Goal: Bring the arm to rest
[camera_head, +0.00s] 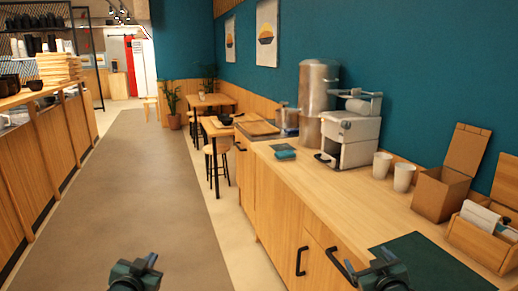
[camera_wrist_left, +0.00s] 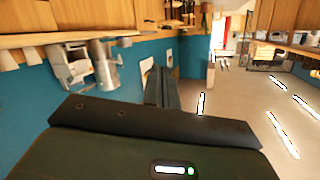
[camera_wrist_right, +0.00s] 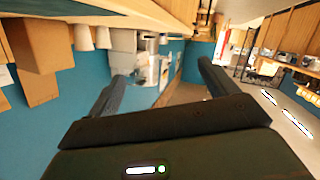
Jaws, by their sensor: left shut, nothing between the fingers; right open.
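My left gripper (camera_head: 145,264) is at the bottom of the head view, over the grey floor strip and left of the counter. Its fingers are together and empty; they also show closed in the left wrist view (camera_wrist_left: 163,84). My right gripper (camera_head: 377,264) is at the bottom right of the head view, by the counter's front edge and near the dark green mat (camera_head: 432,264). In the right wrist view its two fingers (camera_wrist_right: 162,78) stand apart with nothing between them. Both wrist views look upside down.
The wooden counter (camera_head: 290,190) runs along the right, with a coffee machine (camera_head: 351,130), a metal urn (camera_head: 316,100), white cups (camera_head: 403,177) and a cardboard box (camera_head: 440,192). A small teal item (camera_head: 284,152) lies near its front edge. The floor strip (camera_head: 140,180) is clear.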

